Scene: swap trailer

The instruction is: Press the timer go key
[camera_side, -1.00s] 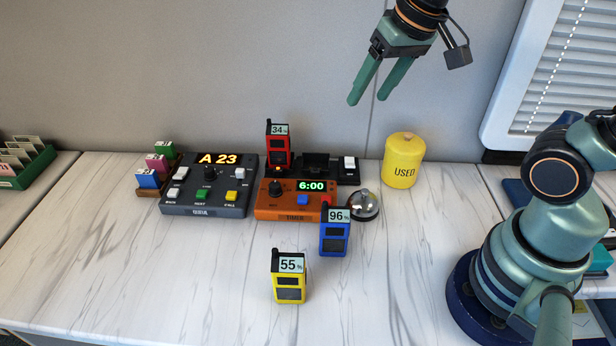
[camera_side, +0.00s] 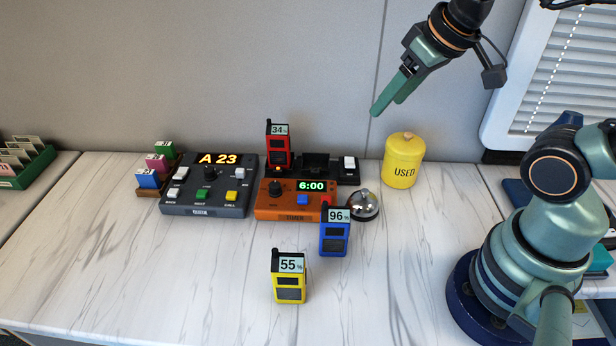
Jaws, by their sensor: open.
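The orange timer (camera_side: 268,212) sits in the middle of the counter. Its display (camera_side: 311,186) reads 6:00 in green. It has a black knob (camera_side: 275,187), a blue key (camera_side: 303,199) and a red key (camera_side: 326,199) partly hidden by the blue radio in front. The key labels are too small to read. My gripper (camera_side: 386,108) is open and empty. It is high above the counter, to the right of the timer and well clear of it, with its fingers pointing down and left.
A blue radio (camera_side: 334,239) and a yellow radio (camera_side: 289,287) stand in front. A red radio (camera_side: 278,145) stands in a black charger (camera_side: 318,166). A silver bell (camera_side: 364,206), yellow USED canister (camera_side: 404,165) and grey A 23 console (camera_side: 205,211) are nearby. The front-left counter is clear.

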